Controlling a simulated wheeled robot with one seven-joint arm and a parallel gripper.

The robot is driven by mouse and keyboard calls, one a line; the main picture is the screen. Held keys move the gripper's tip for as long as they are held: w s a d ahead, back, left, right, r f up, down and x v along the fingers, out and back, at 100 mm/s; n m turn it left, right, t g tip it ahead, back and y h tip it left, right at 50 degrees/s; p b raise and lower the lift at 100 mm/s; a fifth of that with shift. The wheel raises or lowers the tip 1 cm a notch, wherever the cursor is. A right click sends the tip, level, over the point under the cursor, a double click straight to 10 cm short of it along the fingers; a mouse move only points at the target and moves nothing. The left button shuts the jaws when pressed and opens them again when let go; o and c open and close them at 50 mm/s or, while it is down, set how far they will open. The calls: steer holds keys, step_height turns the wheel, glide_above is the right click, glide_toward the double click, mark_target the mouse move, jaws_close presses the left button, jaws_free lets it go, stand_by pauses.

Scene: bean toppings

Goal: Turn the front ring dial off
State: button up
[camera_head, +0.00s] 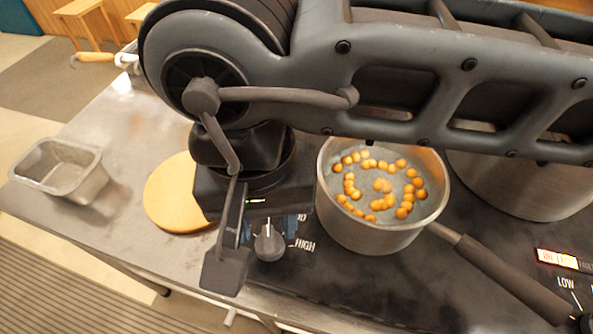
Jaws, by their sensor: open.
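A dark ring dial (270,243) with an upright knob sits at the front edge of the black cooktop, left of the saucepan. A "HIGH" label is printed to its right, and other markings are partly covered by my gripper. My gripper (226,268) is open, with a dark fingertip just left of the dial. A small gap shows between the fingertip and the knob in this view. The other finger is hidden or cannot be made out. A second dial (586,322) is cut off at the right edge, near a "LOW" label.
A metal saucepan (372,236) with round beans in liquid stands right of the dial, its dark handle (505,275) pointing lower right. A larger pot (520,190) stands behind. A round board (172,207) and metal tin (62,170) lie left. My arm covers the upper middle.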

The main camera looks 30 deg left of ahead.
mark_target(268, 241)
steer(key=shift+f, duration=2.1)
jaws_close()
